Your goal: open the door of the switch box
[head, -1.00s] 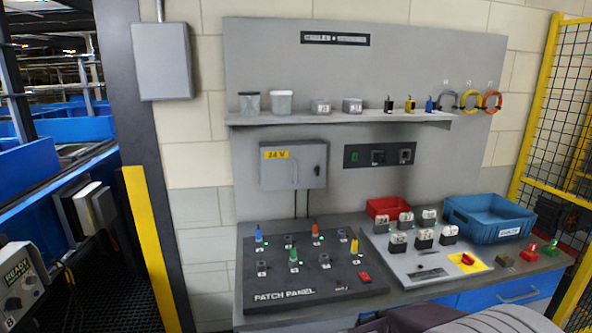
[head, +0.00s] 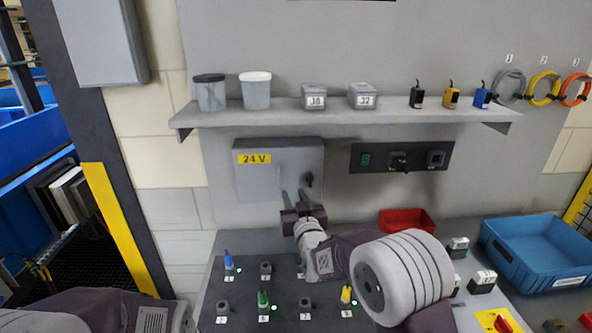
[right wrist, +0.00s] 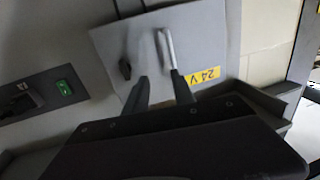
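The switch box (head: 262,183) is a grey wall box with a yellow "24 V" label, below the shelf; its door looks shut. A dark knob (head: 309,180) sits on the right part of the door. In the right wrist view the box (right wrist: 205,45) appears upside down, with a pale bar handle (right wrist: 164,46) and the dark knob (right wrist: 125,68). My right gripper (head: 293,194) is in front of the box's lower part. Its two fingers (right wrist: 158,77) are apart, with the handle's end close to one fingertip; contact cannot be told. My left gripper is out of view.
A shelf (head: 345,117) with jars, small boxes and sensors juts out above the box. A dark switch strip (head: 400,157) is to its right. The patch panel (head: 235,290) with upright plugs lies below. A red bin (head: 407,222) and a blue bin (head: 535,255) stand right.

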